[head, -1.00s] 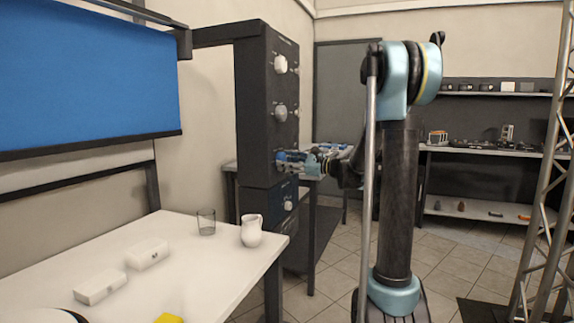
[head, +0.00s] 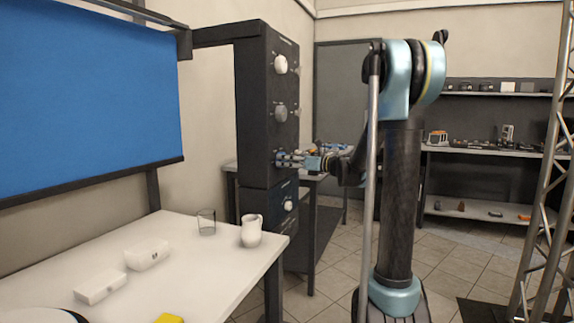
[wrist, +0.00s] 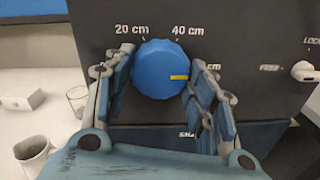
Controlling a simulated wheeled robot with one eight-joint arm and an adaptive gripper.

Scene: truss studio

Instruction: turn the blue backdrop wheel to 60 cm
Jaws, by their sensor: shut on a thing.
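The blue backdrop wheel (wrist: 155,62) sits on the dark control panel (head: 262,110), low on its face. My gripper (head: 287,159) is shut on the wheel, one finger on either side in the wrist view. The wheel's yellow mark (wrist: 179,78) points right, slightly downward. The labels "20 cm" and "40 cm" show above the wheel. A further "cm" label (wrist: 212,66) lies to the right, its number hidden by my right finger. Another label below is mostly covered. The blue backdrop (head: 85,100) hangs at the left, its dark bottom bar (head: 90,181) above the white table.
A white knob (head: 280,65) and a grey knob (head: 280,112) sit higher on the panel. The white table (head: 200,270) holds a glass (head: 206,222), a jug (head: 251,231), two white blocks and a yellow item. A truss (head: 548,200) stands at the right.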

